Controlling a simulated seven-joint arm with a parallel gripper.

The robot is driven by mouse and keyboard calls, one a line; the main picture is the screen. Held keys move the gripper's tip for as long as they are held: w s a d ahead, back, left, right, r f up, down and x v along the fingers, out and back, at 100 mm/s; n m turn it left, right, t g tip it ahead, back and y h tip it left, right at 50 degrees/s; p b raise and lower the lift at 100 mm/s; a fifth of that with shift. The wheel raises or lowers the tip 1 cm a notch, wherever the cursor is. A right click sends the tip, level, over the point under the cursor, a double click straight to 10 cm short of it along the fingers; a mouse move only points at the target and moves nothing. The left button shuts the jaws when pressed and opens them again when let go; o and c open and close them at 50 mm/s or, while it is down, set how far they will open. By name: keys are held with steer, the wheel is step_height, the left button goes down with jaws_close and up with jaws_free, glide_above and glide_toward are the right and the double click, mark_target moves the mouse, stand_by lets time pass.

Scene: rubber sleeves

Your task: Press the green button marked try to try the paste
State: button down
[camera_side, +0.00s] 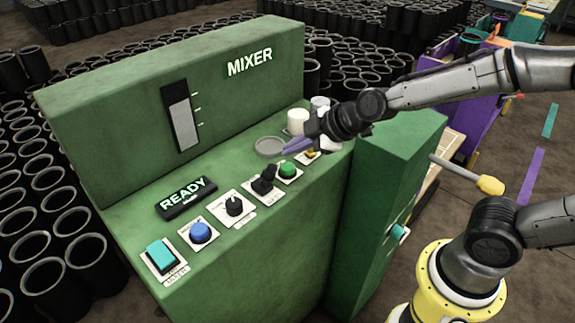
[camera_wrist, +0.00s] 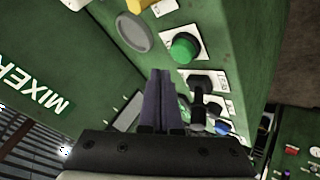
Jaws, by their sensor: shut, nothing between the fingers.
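The green button (camera_side: 287,170) is a round domed cap on a white plate on the green mixer panel (camera_side: 240,250). In the wrist view the button (camera_wrist: 184,46) sits above and slightly right of the fingertips. My gripper (camera_side: 287,148) has purple fingers, shut with nothing between them. In the wrist view the fingers (camera_wrist: 160,75) point toward the panel, short of the button. In the side view they are just behind and above the button. I cannot tell the exact gap; they do not appear to touch it. The label beside the button is too small to read.
Beside the button are a black lever (camera_side: 264,181), a black knob (camera_side: 234,207), a blue button (camera_side: 201,232) and a teal switch (camera_side: 161,254). A grey disc (camera_side: 269,147) and a white cup (camera_side: 298,121) are behind. The display (camera_side: 186,198) reads READY. Black sleeves surround the mixer.

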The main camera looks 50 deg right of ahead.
mark_target(293, 167)
steer(key=shift+f, duration=0.75)
steer(key=shift+f, duration=0.1)
stand_by(1.5)
steer(key=shift+f, duration=0.3)
steer(key=shift+f, duration=0.45)
stand_by(0.8)
steer(key=shift+r, duration=0.8)
steer(key=shift+r, duration=0.1)
steer(key=shift+r, duration=2.45)
